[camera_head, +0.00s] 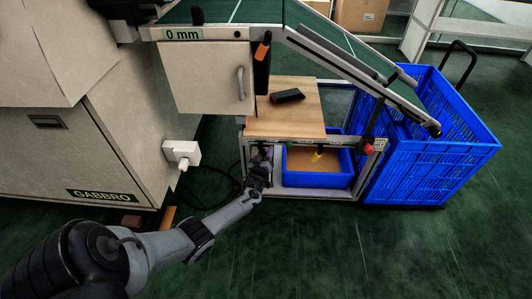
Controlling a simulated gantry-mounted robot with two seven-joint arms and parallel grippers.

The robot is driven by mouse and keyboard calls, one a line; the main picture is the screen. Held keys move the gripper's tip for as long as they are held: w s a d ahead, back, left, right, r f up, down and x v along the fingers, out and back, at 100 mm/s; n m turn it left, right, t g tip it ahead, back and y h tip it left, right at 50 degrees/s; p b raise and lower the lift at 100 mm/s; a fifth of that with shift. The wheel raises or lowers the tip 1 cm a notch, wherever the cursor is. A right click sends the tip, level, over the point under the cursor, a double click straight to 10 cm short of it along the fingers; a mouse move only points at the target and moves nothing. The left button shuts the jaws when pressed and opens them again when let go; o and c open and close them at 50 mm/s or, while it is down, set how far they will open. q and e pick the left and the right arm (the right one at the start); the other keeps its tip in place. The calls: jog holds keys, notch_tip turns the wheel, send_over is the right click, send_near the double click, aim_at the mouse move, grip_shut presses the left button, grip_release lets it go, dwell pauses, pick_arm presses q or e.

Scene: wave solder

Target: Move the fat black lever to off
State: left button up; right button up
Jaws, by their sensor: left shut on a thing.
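My left gripper (262,158) reaches up to the left end of the front rail below the wooden shelf. It is shut on what looks like the fat black lever there. The gripper hides most of that lever, so its exact position and any marking by it cannot be read. My right gripper is not in view.
A yellow handle (317,155) and a red knob (369,147) sit further right along the rail. A black block (288,96) lies on the wooden shelf (285,121). A blue bin (312,180) is underneath; a blue crate (420,162) stands right. Floor in front is clear.

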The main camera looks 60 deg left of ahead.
pick_arm(q)
jog(key=shift+s, duration=0.1)
jog(key=m+p, duration=0.1)
jog(key=s+a+m+p, duration=0.1)
jog(key=m, duration=0.1)
jog(key=m+g+p, duration=0.1)
jog(key=m, duration=0.1)
jog(key=shift+s+a+f+h, duration=0.15)
jog(key=shift+s+a+h, duration=0.05)
jog(key=shift+s+h, duration=0.15)
jog(key=m, duration=0.2)
jog(key=s+a+m+g+p, duration=0.1)
jog(key=m, duration=0.1)
jog(key=shift+s+p, duration=0.2)
jog(key=shift+p, duration=0.1)
jog(key=o, duration=1)
jog(key=shift+c, duration=0.2)
jog(key=shift+s, duration=0.1)
